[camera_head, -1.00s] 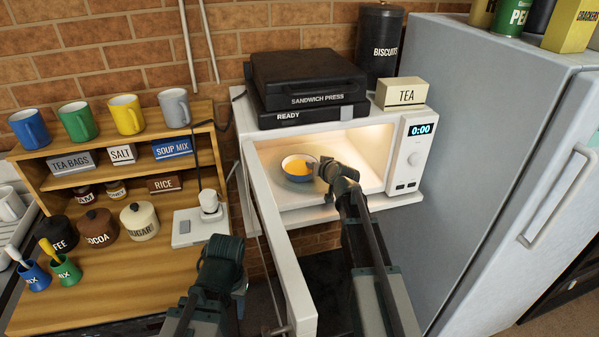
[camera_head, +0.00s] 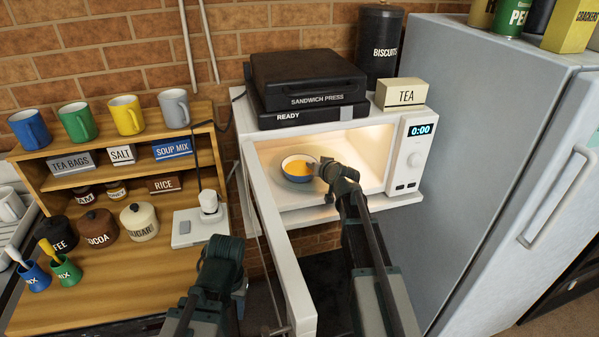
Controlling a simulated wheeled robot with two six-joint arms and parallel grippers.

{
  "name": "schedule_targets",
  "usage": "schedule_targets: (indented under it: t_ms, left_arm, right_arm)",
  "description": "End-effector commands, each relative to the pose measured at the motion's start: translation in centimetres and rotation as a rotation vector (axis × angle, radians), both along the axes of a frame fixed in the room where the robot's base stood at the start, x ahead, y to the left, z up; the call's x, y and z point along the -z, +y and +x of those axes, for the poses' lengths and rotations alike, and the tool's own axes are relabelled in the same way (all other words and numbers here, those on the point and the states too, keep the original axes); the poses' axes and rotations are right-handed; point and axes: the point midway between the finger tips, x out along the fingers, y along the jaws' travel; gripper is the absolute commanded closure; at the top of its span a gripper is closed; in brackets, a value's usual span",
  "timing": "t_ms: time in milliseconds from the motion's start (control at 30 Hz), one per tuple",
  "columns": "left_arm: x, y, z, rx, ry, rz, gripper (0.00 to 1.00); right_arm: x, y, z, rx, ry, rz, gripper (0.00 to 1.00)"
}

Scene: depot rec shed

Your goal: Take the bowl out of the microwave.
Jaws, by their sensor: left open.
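The microwave (camera_head: 408,195) stands open, its white door (camera_head: 283,257) swung out toward me. The bowl looks upright. My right gripper (camera_head: 319,168) reaches into the cavity at the bowl's right rim. Its fingers are small and partly hidden, so I cannot tell whether they grip the rim. My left gripper (camera_head: 223,247) is open and empty, outside the microwave, left of the door and in front of the shelf unit.
A sandwich press (camera_head: 305,80), a TEA box (camera_head: 401,95) and a BISCUITS canister (camera_head: 379,45) stand on the microwave. A fridge (camera_head: 480,150) is close on the right. A wooden shelf unit (camera_head: 120,265) with mugs and jars stands left. Dark free space lies below the microwave.

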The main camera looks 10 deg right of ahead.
Motion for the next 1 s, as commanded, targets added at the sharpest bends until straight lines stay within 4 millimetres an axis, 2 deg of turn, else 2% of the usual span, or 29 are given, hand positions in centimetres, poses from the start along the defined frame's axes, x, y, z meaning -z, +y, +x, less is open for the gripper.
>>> schedule_targets:
  t_ms: [667,1000]
  left_arm:
    - [0.0,0.0,0.0,0.000,0.000,0.000,0.55]
    - [-1.2,0.0,0.0,0.000,0.000,0.000,0.55]
  right_arm:
    - [0.1,0.1,-0.2,-0.005,0.005,-0.003,1.00]
    - [-1.2,0.1,-0.1,-0.004,0.003,-0.003,1.00]
